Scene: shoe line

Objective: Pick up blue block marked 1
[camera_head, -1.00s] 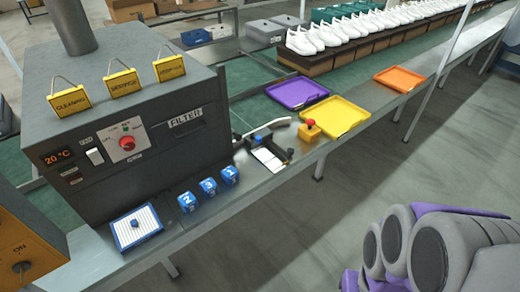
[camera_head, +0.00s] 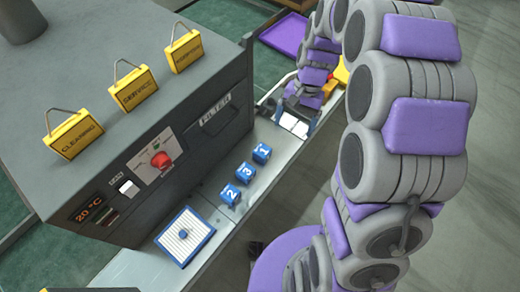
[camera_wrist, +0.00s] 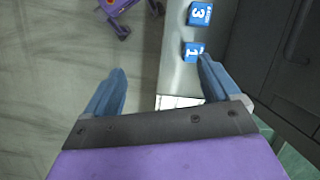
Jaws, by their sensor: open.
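The blue block marked 1 (camera_head: 262,153) stands on the grey bench, at the upper right end of a row with the blue block marked 3 (camera_head: 244,173) and the blue block marked 2 (camera_head: 230,193). In the wrist view, block 1 (camera_wrist: 192,51) lies just beyond the right finger's tip, which overlaps its edge in the picture; contact cannot be told. Block 3 (camera_wrist: 199,13) is farther up. My gripper (camera_wrist: 160,75) is open and empty, its two blue fingers wide apart. In the head view, my gripper (camera_head: 298,112) hangs over the bench, up and right of block 1.
The grey filter machine (camera_head: 130,130) walls the bench's left side. A blue-rimmed white pad (camera_head: 185,236) lies nearer on the bench. A purple tray (camera_head: 285,34) is behind. A yellow tray (camera_head: 341,75) is mostly hidden by my arm. Open floor lies to the right.

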